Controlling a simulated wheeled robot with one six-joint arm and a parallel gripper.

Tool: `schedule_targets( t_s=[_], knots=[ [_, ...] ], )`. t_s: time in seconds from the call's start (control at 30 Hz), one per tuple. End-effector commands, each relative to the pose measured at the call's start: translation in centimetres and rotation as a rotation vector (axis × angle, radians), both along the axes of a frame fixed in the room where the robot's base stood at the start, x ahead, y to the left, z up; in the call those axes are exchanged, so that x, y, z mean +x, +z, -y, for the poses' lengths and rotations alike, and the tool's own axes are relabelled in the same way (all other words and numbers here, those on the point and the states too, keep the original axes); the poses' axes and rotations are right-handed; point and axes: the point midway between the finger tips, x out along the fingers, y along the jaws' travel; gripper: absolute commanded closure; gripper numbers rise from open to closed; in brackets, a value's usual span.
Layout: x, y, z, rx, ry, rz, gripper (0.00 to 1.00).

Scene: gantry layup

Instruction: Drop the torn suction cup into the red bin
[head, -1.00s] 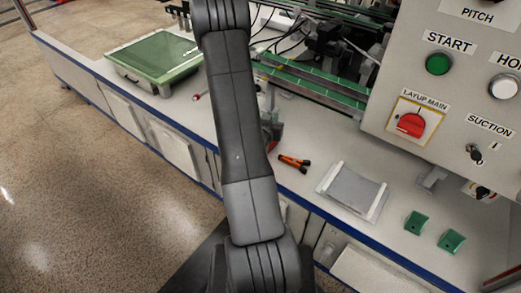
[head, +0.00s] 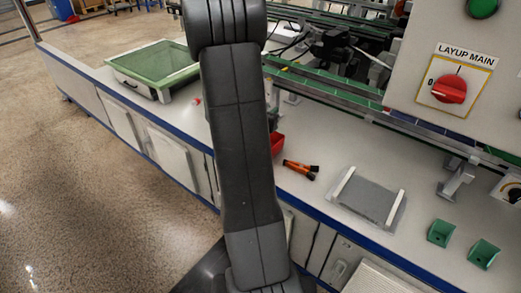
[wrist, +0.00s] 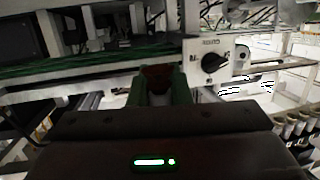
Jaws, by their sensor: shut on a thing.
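In the wrist view my gripper (wrist: 158,86) shows two green fingers closed on a small dark reddish piece, which I take as the torn suction cup (wrist: 157,75). Its tear cannot be made out. In the head view my arm stands across the middle and the gripper is not visible. A red container, likely the red bin (head: 277,143), peeks out on the bench just right of my arm; most of it is hidden behind the arm. The wrist view does not show the bin.
Orange-and-black pliers (head: 300,169) lie right of the red container. A grey plate with white side strips (head: 367,198) and two green holders (head: 440,232) are farther right. A green-topped box (head: 153,66) stands at left. The control panel (head: 455,70) overhangs the right side.

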Motion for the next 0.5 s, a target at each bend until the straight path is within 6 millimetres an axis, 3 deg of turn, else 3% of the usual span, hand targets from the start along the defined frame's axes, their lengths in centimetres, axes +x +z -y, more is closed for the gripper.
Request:
schedule_targets(
  t_s=[0.03, 0.2, 0.5],
  knots=[
    [0.0, -1.2, 0.0, 0.0, 0.0, 0.0, 1.0],
    [0.0, -3.0, 0.0, 0.0, 0.0, 0.0, 1.0],
    [0.0, -3.5, 0.0, 0.0, 0.0, 0.001, 1.0]
  ],
)
